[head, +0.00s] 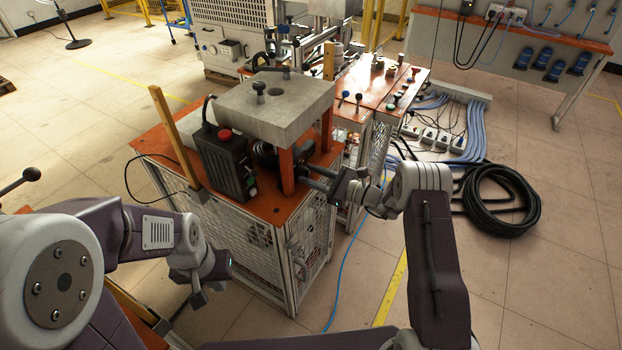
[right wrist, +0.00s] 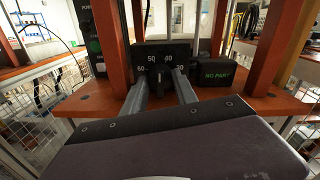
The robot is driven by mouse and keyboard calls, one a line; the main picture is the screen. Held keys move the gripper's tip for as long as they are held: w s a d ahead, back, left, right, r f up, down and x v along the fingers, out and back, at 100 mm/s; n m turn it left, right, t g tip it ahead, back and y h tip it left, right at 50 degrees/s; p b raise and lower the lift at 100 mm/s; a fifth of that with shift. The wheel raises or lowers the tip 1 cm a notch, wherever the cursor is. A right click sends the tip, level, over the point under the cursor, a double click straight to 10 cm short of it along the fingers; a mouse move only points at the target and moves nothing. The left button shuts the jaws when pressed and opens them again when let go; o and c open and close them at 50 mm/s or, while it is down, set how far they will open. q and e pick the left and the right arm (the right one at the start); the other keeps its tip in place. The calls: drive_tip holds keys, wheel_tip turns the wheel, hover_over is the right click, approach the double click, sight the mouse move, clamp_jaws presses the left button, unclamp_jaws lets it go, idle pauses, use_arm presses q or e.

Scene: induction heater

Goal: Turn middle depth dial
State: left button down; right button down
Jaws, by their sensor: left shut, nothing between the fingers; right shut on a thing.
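In the right wrist view, a black dial box (right wrist: 165,52) with white numbers, 50 and 60 among them, stands on the orange tabletop. A dark dial knob (right wrist: 160,75) is at its middle front. My right gripper (right wrist: 160,82) is shut on the knob, with a finger on either side. In the head view my right gripper (head: 306,176) reaches from the right between the posts of the press-like heater (head: 277,108); the dial is hidden there. My left gripper (head: 200,297) is shut and empty, low in front of the bench and apart from it.
A small black NO PART box (right wrist: 217,74) stands right of the dial. Orange posts (right wrist: 285,45) frame it. A black control box with a red button (head: 225,134) stands at left on the bench. Cables and a black hose coil (head: 500,228) lie on the floor at right.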

drive_tip(key=shift+f+n+b, duration=0.1)
drive_tip(key=shift+n+b, duration=0.95)
drive_tip(key=shift+n, duration=0.35)
drive_tip(key=c, duration=1)
unclamp_jaws()
drive_tip(key=shift+o, duration=0.2)
drive_tip(key=v, duration=0.9)
